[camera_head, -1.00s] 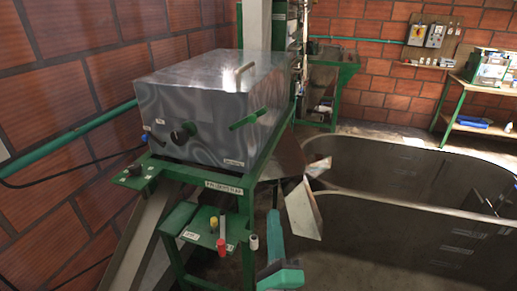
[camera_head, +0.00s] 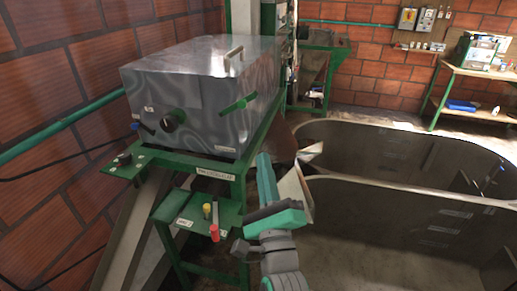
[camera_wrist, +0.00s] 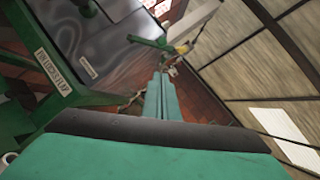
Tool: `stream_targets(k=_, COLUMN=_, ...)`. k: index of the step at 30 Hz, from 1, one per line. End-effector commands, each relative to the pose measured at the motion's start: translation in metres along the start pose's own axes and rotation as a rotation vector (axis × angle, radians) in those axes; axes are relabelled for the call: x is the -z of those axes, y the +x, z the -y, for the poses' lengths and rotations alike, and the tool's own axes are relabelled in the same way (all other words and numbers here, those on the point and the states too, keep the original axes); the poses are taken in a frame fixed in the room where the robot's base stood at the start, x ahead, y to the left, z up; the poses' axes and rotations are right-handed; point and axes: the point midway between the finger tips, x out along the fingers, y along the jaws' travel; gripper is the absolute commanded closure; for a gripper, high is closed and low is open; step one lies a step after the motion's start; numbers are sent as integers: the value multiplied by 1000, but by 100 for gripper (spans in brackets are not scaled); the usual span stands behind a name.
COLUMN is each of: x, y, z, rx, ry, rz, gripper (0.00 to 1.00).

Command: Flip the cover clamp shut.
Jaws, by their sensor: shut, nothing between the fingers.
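The metal cover (camera_head: 190,90) is a grey box with a bar handle on top, sitting on a green frame. The green cover clamp (camera_head: 238,104) is a lever on the box's right-hand face, slanting up to the right. My gripper (camera_head: 263,157) is teal, points upward and stands in front of and below the clamp's right end. In the wrist view my gripper's fingers (camera_wrist: 163,80) are pressed together and empty. The green clamp (camera_wrist: 150,42) shows just beyond the fingertips there; a gap or touch cannot be told.
A green shelf (camera_head: 175,205) with yellow and red-capped items stands below the box. A large tank (camera_head: 400,185) lies to the right, with a tilted metal chute (camera_head: 293,190) between. A green table (camera_head: 475,70) stands at the back right.

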Motion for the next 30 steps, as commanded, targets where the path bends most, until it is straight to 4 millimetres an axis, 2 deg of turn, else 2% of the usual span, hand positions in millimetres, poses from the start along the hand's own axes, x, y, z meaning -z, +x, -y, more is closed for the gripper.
stream_targets(k=17, x=-1, y=92, z=1, rx=1, ry=-2, rz=0, gripper=100)
stream_targets(k=18, x=-6, y=96, z=0, rx=0, ry=-2, rz=3, gripper=100)
stream_targets(k=24, x=-23, y=112, z=0, rx=0, ry=-1, rz=2, gripper=100)
stream_targets(k=30, x=-28, y=118, z=0, rx=-1, ry=-1, rz=0, gripper=100)
